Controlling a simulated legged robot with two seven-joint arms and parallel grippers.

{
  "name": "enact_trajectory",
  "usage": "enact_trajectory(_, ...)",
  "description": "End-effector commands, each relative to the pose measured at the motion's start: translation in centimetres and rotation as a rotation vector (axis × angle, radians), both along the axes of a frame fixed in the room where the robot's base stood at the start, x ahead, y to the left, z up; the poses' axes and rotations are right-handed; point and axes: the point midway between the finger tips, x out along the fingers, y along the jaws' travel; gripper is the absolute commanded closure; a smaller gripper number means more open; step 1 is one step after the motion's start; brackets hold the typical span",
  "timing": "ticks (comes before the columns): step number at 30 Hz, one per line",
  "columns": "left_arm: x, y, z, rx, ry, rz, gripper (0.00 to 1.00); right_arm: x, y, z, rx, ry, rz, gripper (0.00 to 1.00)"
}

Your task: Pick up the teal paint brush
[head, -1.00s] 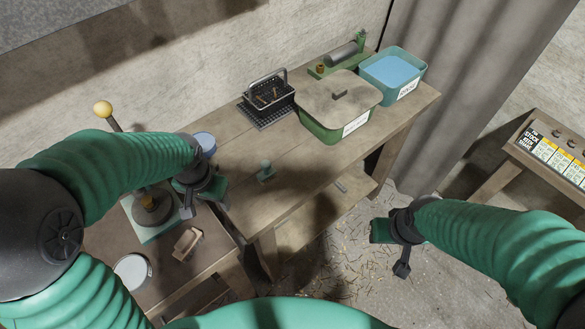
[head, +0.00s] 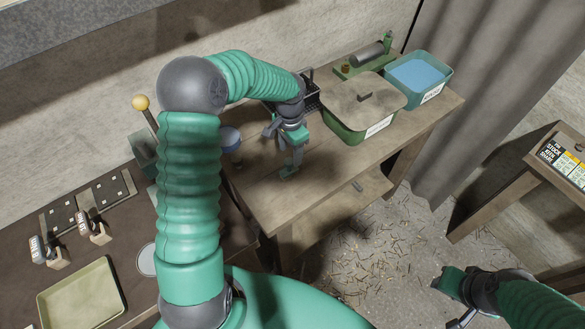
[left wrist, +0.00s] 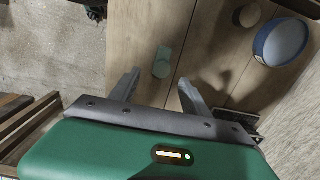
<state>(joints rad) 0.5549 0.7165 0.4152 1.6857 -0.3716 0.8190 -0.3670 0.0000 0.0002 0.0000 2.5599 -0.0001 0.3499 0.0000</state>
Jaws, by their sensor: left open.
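The teal paint brush (head: 289,171) is on the wooden workbench (head: 250,195), near its front edge. Only a short teal piece of it shows in the head view, partly hidden by my left gripper (head: 288,150). In the left wrist view a pale teal block-like piece of the brush (left wrist: 162,62) lies ahead of my left gripper's fingertips (left wrist: 159,84). The fingers are apart with nothing between them. My right gripper (head: 455,302) hangs low at the lower right, away from the bench; its jaws do not show clearly.
A lidded green box (head: 370,126), a blue-filled tub (head: 420,75) and a black wire basket (head: 312,98) are farther back. A tray (head: 82,295) lies on the left bench. Bench around the brush is clear.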

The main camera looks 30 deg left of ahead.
Motion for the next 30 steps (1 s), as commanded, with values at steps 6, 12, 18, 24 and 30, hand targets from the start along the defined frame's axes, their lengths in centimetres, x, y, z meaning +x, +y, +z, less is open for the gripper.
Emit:
enact_trajectory(6,-0.1,0.1,-3.3,-0.002,0.001,0.001,0.45,0.0,0.0,0.5,0.000,0.000,0.000,0.64)
enact_trajectory(12,-0.3,0.0,-6.3,-0.004,0.004,0.000,0.45,0.0,0.0,2.2,0.000,0.000,0.000,0.64)
enact_trajectory(18,-0.1,0.1,-8.5,-0.001,-0.002,-0.001,0.45,0.0,0.0,2.2,0.000,0.000,0.000,0.64)
enact_trajectory(24,-0.1,0.1,-8.5,0.000,-0.002,0.000,0.50,0.0,0.0,2.1,0.000,0.000,0.000,0.64)
enact_trajectory(30,-0.1,0.1,-8.5,-0.001,-0.002,0.001,0.77,0.0,0.0,2.1,0.000,0.000,0.000,0.64)
